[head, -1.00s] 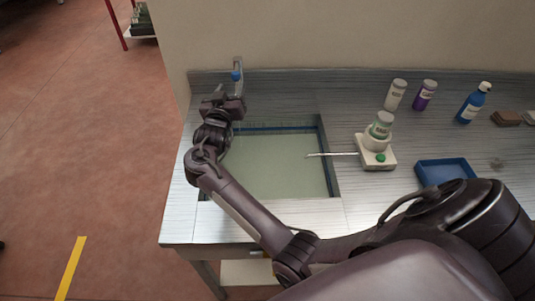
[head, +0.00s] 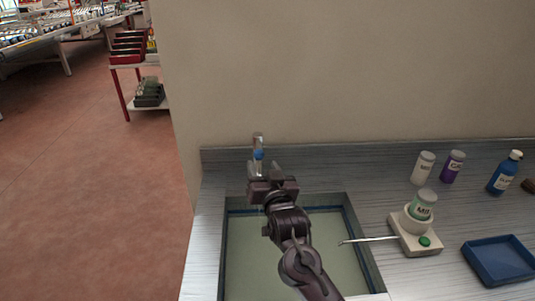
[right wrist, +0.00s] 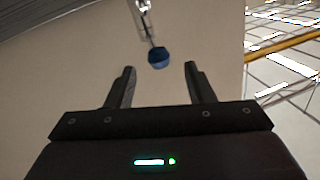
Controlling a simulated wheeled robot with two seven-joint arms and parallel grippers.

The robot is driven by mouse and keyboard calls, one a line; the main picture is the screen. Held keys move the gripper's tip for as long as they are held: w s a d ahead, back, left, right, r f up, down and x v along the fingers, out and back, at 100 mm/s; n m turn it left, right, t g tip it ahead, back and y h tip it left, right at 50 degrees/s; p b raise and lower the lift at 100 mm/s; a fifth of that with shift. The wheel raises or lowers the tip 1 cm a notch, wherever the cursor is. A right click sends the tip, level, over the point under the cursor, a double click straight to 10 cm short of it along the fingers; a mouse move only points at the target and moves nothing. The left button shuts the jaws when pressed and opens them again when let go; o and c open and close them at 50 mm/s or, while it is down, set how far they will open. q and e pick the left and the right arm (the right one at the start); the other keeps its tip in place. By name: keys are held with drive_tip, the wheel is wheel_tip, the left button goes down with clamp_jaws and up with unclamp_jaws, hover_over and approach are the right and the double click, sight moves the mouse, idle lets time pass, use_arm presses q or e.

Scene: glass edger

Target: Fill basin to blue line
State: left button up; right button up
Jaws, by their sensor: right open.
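The basin (head: 290,255) is a rectangular recess in the steel bench, with a pale green bottom. A blue line (head: 233,212) runs along its inner walls near the top. I cannot tell how high any water stands in it. The tap (head: 258,139) stands behind the basin and has a blue knob (head: 259,155). My right gripper (head: 262,173) is open just in front of the tap. In the right wrist view the blue knob (right wrist: 158,57) lies ahead between the two fingertips (right wrist: 159,69), with gaps on both sides. My left gripper is out of view.
Right of the basin, a white device (head: 414,236) holds a labelled jar, and its thin rod reaches over the basin edge. A blue tray (head: 499,261) and several bottles stand farther right. The wall (head: 350,75) rises close behind the bench.

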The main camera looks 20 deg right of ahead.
sight(260, 158)
drive_tip(key=w, duration=0.2)
drive_tip(key=w+p, duration=0.1)
drive_tip(key=shift+w+d+r, duration=0.3)
drive_tip(key=shift+w+r, duration=0.05)
drive_tip(key=shift+w, duration=0.05)
drive_tip(key=shift+w+f, duration=0.2)
drive_tip(key=shift+w, duration=1.1)
drive_tip(key=shift+c, duration=0.5)
drive_tip(key=c, duration=0.5)
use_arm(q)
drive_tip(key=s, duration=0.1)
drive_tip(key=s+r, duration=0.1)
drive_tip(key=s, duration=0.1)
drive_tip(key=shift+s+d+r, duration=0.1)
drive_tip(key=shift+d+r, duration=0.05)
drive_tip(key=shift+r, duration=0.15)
use_arm(e)
clamp_jaws()
